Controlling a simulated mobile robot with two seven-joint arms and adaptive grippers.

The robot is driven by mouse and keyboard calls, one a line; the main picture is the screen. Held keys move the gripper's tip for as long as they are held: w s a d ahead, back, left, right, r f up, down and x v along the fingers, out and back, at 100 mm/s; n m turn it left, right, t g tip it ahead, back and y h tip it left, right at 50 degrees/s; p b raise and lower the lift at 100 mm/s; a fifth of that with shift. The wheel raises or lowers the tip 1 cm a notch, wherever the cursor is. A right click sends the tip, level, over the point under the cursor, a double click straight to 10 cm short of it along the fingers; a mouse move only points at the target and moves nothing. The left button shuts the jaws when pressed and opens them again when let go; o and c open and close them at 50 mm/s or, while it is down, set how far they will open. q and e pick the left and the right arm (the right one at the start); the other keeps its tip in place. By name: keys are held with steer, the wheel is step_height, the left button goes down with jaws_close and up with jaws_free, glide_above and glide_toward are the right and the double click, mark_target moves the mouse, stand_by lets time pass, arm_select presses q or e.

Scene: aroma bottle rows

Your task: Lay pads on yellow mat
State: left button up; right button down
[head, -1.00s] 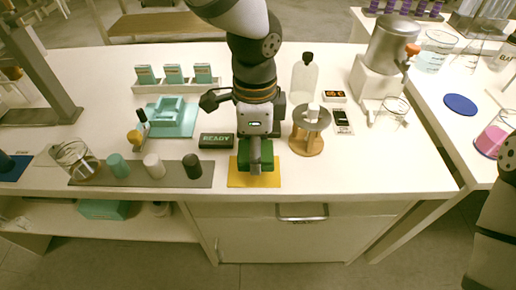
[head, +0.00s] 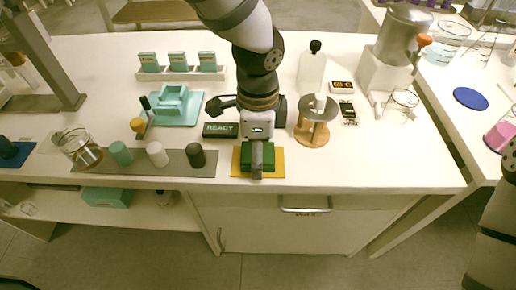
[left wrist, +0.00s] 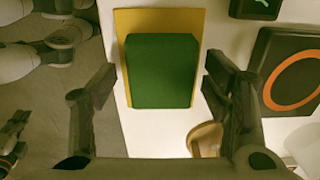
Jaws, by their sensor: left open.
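The yellow mat (head: 279,170) lies at the front edge of the white table. A thick dark green pad or stack of pads (head: 246,160) is over the mat; I cannot tell how many layers it has. In the left wrist view the green pad (left wrist: 162,75) covers most of the yellow mat (left wrist: 160,19), whose far and left borders show. My left gripper (head: 257,170) is above the green pad. In the left wrist view its fingers (left wrist: 160,82) are wide apart on either side of the pad, with gaps. My right gripper is out of view.
A black READY sign (head: 220,130) is just behind left of the mat. A wooden stand (head: 312,133) is close on the right. The table's front right is clear.

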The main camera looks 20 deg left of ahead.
arm_select(q)
step_height(320, 180, up, 12)
steer(key=p, duration=0.1)
steer(key=shift+r, duration=0.2)
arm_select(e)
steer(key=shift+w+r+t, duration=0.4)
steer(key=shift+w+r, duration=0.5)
